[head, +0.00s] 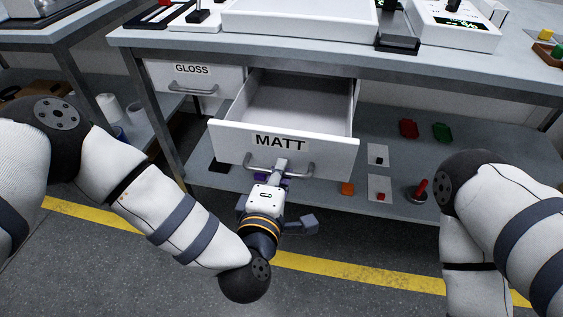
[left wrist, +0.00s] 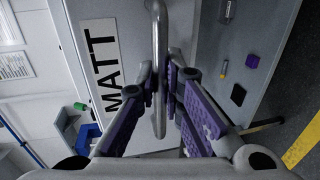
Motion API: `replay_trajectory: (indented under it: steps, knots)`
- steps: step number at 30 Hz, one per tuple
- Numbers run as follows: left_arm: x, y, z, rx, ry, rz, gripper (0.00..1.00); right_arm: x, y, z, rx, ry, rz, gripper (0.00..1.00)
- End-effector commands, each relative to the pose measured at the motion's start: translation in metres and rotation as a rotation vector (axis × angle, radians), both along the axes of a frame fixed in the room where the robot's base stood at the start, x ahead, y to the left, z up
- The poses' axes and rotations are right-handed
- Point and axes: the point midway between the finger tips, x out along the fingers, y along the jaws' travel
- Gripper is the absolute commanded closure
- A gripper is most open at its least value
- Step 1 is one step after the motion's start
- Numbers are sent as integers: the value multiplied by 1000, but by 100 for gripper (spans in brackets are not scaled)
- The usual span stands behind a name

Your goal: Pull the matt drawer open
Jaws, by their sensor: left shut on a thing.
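The matt drawer (head: 328,155) is white with a black-lettered MATT label, and it stands well out from under the bench. Its inside shows and looks empty. My left gripper (head: 281,165) is shut on the drawer's grey bar handle (head: 309,171), near the handle's middle. In the left wrist view the handle (left wrist: 159,40) runs between the purple-padded fingers of the gripper (left wrist: 160,95), beside the MATT label (left wrist: 103,68). My right arm shows at the right of the head view, but its gripper is out of frame.
The gloss drawer (head: 190,82) is shut to the left. The lower shelf (head: 330,205) below holds a red block (head: 408,128), a green block (head: 442,132), an orange block (head: 347,188) and a red-handled tool (head: 421,190). Grey floor with a yellow stripe lies in front.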

Motion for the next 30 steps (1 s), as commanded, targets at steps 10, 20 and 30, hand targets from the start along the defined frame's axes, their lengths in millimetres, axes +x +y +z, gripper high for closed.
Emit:
replay_trajectory:
  steps: [10, 20, 30]
  knots:
    - [-2, -1, 1, -2, -3, -2, 100, 1, 0, 1, 0, -2, 0, 60]
    - [-1, 0, 1, -2, -2, -1, 70, 1, 0, 1, 0, -2, 0, 60]
    - [-38, 8, 7, -2, 5, -4, 70, 1, 0, 1, 0, -1, 0, 60]
